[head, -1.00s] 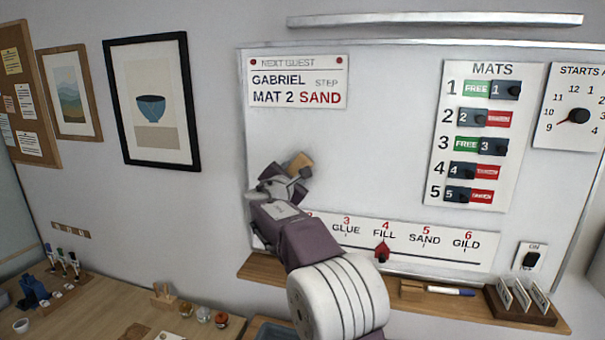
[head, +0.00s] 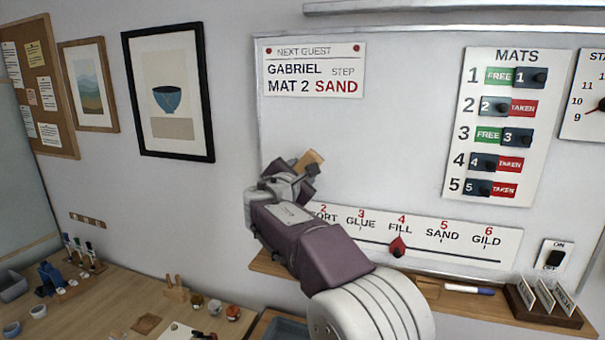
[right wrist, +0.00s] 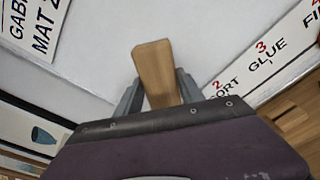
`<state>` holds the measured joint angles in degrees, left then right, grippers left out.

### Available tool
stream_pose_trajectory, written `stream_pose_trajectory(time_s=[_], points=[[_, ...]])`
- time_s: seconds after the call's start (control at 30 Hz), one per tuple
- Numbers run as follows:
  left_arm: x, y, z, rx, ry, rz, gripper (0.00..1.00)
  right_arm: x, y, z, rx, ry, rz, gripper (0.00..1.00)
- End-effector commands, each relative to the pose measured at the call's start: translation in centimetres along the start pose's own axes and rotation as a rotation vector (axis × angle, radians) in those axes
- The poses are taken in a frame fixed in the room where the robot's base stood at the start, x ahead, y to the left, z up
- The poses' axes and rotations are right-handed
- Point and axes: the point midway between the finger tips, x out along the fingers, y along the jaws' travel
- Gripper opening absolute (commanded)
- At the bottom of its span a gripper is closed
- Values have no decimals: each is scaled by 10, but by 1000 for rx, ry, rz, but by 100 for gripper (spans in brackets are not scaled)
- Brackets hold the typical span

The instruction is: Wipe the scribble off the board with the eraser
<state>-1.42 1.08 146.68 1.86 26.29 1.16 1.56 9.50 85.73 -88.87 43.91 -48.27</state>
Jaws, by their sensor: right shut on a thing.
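My right gripper (head: 304,170) is shut on a tan wooden block, the eraser (head: 311,161), at the left part of the whiteboard (head: 400,120). In the right wrist view the eraser (right wrist: 155,72) stands out between the two grey fingers (right wrist: 157,95), against the white board. Whether it touches the board is hard to tell. I see no clear scribble on the visible board; my right gripper and arm hide part of its lower left. My left gripper is not in view.
A name card (head: 314,70) is above the gripper and the step strip (head: 450,246) with its red pointer (head: 397,246) is below. The mats panel (head: 500,125) is right. The ledge (head: 375,290) carries a marker (head: 470,290) and a card holder (head: 543,305). The board's middle is clear.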

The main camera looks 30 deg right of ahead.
Motion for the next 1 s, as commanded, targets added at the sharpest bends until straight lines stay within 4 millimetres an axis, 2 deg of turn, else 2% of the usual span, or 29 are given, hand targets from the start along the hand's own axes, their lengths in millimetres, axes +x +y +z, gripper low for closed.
stream_pose_trajectory(time_s=[0.17, 0.47, 1.0], points=[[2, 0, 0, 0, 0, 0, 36, -3, 0, -1, 0, 0, 2, 13], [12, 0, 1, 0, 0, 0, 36, -30, 0, -4, 1, 0, 2, 13], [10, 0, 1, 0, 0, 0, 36, -30, 0, -3, 0, 0, 1, 13]])
